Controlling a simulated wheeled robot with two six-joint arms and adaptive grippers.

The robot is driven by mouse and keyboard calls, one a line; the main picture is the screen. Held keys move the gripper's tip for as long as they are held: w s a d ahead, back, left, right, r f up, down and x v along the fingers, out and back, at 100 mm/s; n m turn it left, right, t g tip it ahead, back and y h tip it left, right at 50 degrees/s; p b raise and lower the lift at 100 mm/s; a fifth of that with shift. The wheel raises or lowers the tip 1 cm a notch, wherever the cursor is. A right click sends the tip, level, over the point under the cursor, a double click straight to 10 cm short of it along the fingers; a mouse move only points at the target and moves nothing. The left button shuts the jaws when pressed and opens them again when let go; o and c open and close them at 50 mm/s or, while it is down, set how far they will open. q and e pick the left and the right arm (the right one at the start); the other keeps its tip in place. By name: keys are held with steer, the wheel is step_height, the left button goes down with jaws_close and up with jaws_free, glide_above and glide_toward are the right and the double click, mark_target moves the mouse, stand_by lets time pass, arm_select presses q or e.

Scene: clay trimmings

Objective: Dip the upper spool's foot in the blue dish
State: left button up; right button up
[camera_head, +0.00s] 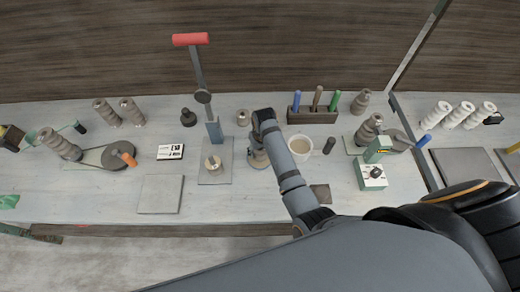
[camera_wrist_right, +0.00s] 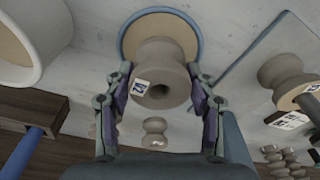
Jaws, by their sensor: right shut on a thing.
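My right gripper (camera_head: 262,140) reaches down over the blue dish (camera_head: 258,161). In the right wrist view the gripper (camera_wrist_right: 160,88) is shut on a grey-brown spool (camera_wrist_right: 166,65) with a small white label. The spool overlaps the blue-rimmed dish (camera_wrist_right: 202,38), which holds a tan filling. The spool's foot is hidden behind its body, so I cannot tell whether it touches the filling. Another spool (camera_head: 243,117) stands behind the gripper and also shows in the wrist view (camera_wrist_right: 155,130). My left gripper is not in view.
A cream cup (camera_head: 300,147) stands right of the dish. To the left, a lever press (camera_head: 202,97) rises over a plate (camera_head: 216,178) with a small spool (camera_head: 213,163) on it. A dark block with tools (camera_head: 313,116) stands behind the cup. The front table edge is fairly clear.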

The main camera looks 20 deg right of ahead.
steer(key=shift+f+b, duration=0.4)
steer(key=shift+f, duration=0.5)
stand_by(0.8)
stand_by(0.6)
step_height(320, 180, up, 5)
steer(key=p, duration=0.5)
steer(key=shift+p, duration=0.4)
steer(key=shift+r, duration=1)
